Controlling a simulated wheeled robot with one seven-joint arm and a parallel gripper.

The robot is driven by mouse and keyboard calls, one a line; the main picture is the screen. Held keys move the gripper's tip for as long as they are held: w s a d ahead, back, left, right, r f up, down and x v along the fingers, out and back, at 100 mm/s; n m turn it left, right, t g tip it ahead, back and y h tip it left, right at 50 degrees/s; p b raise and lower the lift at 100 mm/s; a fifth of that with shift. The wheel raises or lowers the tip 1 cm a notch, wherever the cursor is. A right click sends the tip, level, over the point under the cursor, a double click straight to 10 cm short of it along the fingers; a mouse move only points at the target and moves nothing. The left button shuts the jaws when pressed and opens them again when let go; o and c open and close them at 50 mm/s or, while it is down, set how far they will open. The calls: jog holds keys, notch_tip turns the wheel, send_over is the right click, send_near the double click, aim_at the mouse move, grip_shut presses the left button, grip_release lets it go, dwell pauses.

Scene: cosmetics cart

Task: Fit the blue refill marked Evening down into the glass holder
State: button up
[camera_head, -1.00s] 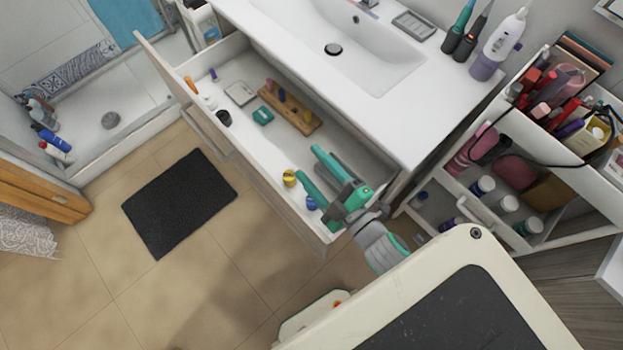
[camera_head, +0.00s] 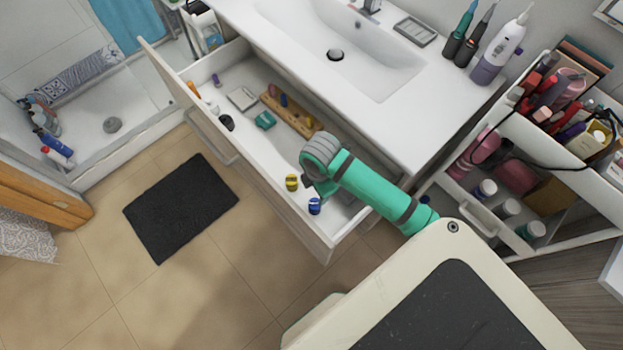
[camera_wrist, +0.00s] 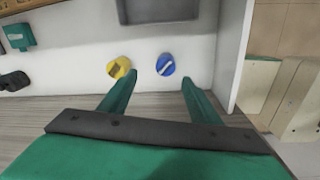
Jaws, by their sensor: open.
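A small round blue piece (camera_head: 315,206) stands in the open drawer near its front right corner; I take it for the blue refill. In the wrist view the blue piece (camera_wrist: 166,62) shows a white mark on top, too small to read. A similar yellow piece (camera_head: 292,182) stands beside it, also seen in the wrist view (camera_wrist: 119,67). My gripper (camera_wrist: 158,78) is open and empty. Its fingers point toward the blue piece, which appears just beyond the gap between the tips. In the head view my arm hides most of the gripper. I cannot make out the glass holder.
The drawer (camera_head: 262,186) also holds a wooden rack (camera_head: 291,112), a teal item (camera_head: 265,120) and a dark round item (camera_head: 227,122). The sink counter (camera_head: 440,105) overhangs its back. A cosmetics cart (camera_head: 485,222) stands to the right. The drawer's side wall is close to the blue piece.

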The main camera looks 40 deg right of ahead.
aim_at(315, 204)
jog(key=shift+n+g, duration=0.3)
jog(key=shift+g, duration=0.1)
jog(key=f, duration=1)
jog(key=shift+s+a+f, duration=0.25)
jog(key=shift+f, duration=0.1)
jog(key=c, duration=1.2)
